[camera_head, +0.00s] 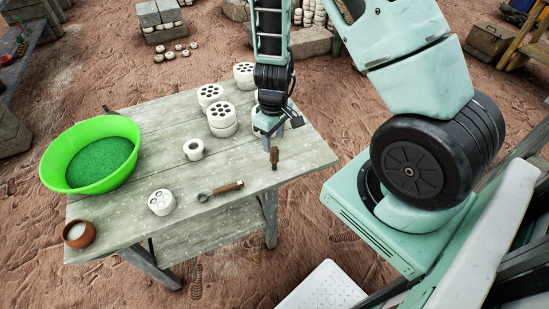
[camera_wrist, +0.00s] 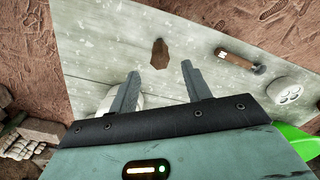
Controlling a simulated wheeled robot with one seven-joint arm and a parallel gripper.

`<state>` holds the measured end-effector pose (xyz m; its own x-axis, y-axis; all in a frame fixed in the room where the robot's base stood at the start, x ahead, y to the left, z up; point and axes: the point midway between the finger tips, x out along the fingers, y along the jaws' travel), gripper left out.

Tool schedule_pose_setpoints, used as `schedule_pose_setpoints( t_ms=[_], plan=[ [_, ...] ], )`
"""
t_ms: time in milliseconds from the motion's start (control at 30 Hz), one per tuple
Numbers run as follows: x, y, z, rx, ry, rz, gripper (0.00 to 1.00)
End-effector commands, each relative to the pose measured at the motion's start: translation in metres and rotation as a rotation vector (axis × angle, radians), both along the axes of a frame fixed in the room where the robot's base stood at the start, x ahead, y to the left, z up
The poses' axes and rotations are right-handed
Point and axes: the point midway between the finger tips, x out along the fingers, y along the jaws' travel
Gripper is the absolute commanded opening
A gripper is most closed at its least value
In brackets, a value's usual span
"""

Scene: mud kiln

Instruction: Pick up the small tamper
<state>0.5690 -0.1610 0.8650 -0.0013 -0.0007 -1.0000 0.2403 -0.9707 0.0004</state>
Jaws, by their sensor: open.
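The small tamper is most likely the small brown wooden piece (camera_head: 274,157) near the right front edge of the table in the head view. In the wrist view this brown piece (camera_wrist: 160,53) shows just beyond the fingertips, roughly centred between them. My gripper (camera_wrist: 160,74) is open with nothing between its fingers. In the head view my gripper (camera_head: 268,137) hangs down just above and behind the brown piece, with its fingers hard to make out. I cannot tell the exact height gap.
A wooden-handled tool (camera_head: 228,187) with a round metal end lies to the left on the table (camera_head: 125,222). White perforated discs (camera_head: 222,117), a white ring (camera_head: 193,149), a green basin (camera_head: 60,155) and a brown bowl (camera_head: 78,234) also stand there. The front right corner is clear.

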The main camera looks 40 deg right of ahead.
Motion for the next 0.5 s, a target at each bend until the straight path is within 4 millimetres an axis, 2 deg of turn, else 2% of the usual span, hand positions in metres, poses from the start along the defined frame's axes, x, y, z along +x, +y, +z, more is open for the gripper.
schedule_pose_setpoints(
  t_ms=[33, 200, 500],
  plan=[
    [-0.001, -0.001, -0.013, 0.002, 0.004, -0.004, 0.48],
    [0.000, 0.000, -0.037, 0.003, 0.002, -0.001, 0.48],
    [-0.002, 0.000, -0.059, 0.003, 0.002, -0.003, 0.48]
  ],
)
